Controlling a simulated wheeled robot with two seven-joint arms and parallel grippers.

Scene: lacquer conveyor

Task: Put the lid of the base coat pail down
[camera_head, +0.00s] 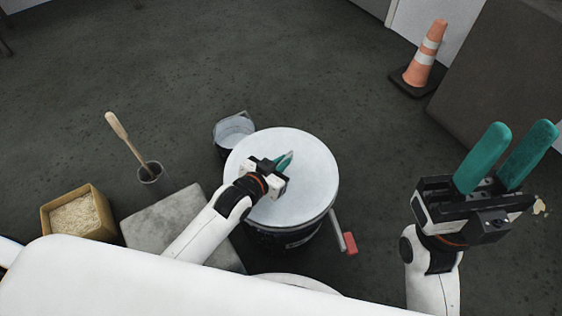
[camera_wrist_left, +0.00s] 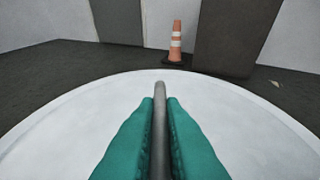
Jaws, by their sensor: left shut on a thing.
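A large white round lid (camera_head: 310,190) covers the top of a dark pail (camera_head: 290,240) in the middle of the head view. I cannot tell whether the lid rests on the rim or hangs just above it. My left gripper (camera_head: 286,161) is over the lid's middle. In the left wrist view its green fingers (camera_wrist_left: 161,125) are closed on a grey bar-like handle (camera_wrist_left: 160,92) standing above the white lid (camera_wrist_left: 75,120). My right gripper (camera_head: 506,158) is open and empty at the right, fingers apart. The pail's inside is hidden.
A small bucket (camera_head: 233,131) stands close behind the pail. A red-handled tool (camera_head: 350,243) is at its right. A grey slab (camera_head: 165,222), a cup with a wooden-handled tool (camera_head: 153,174) and a sand box (camera_head: 80,215) are left. A cone (camera_head: 424,58) stands far right.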

